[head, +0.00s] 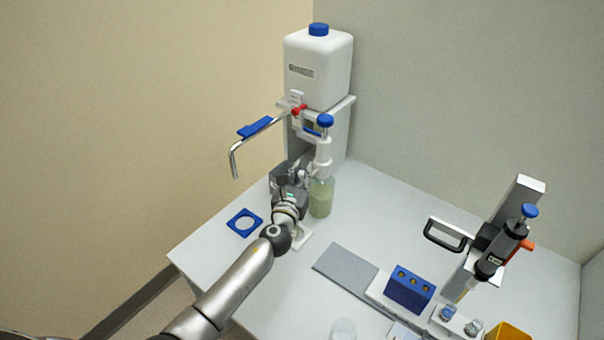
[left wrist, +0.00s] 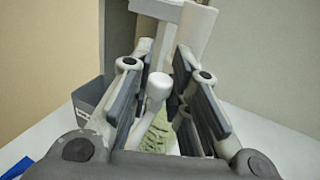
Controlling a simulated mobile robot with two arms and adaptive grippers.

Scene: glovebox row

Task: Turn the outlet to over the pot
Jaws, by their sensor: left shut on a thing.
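A white dispenser with a tank (head: 318,70) stands at the table's back. A clear pot with greenish contents (head: 320,198) stands below the white dispenser body; the green also shows in the left wrist view (left wrist: 157,130). My left gripper (head: 290,178) is left of the pot, well below the pipe. In the left wrist view it is shut on a white round-ended rod (left wrist: 158,92). The rod's attachment is unclear. My right gripper is out of view.
A grey box (left wrist: 92,98) stands beside my gripper. At right are a grey mat (head: 345,268), a blue block (head: 409,290) and a pipette stand (head: 520,200).

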